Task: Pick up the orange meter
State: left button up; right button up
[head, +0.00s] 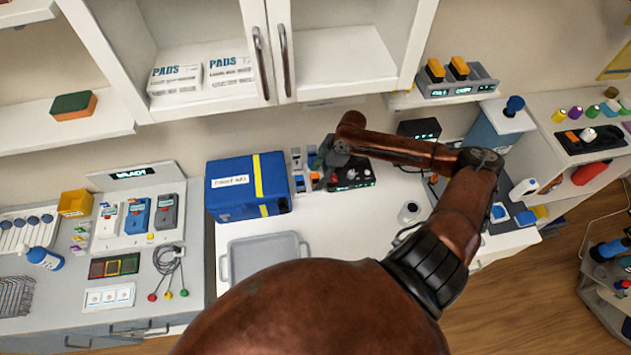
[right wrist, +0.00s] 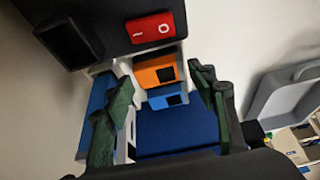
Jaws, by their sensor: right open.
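The orange meter (right wrist: 153,71) sits in a white holder in the right wrist view, with a dark screen on its face. A blue meter (right wrist: 163,99) is just beside it. In the head view the orange meter (head: 314,176) is small and partly hidden by my right gripper (head: 322,170). In the right wrist view my right gripper (right wrist: 160,108) is open, with one green finger at each side of the picture's middle. The orange meter lies beyond the fingertips, in the gap between them, and does not appear to be held. My left gripper is out of view.
A black device (head: 352,174) with a red switch (right wrist: 152,27) stands close beside the meters. A blue box with a yellow stripe (head: 248,186) is on their left. A grey tray (head: 264,250) lies nearer. White counter is free right of the tray. Cabinets hang above.

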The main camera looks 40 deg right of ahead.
jog(key=shift+w+a+f, duration=0.1)
jog(key=shift+a+f, duration=0.05)
jog(key=shift+f, duration=0.45)
jog(key=shift+c, duration=0.6)
jog(key=c, duration=0.8)
jog(key=shift+r, duration=0.15)
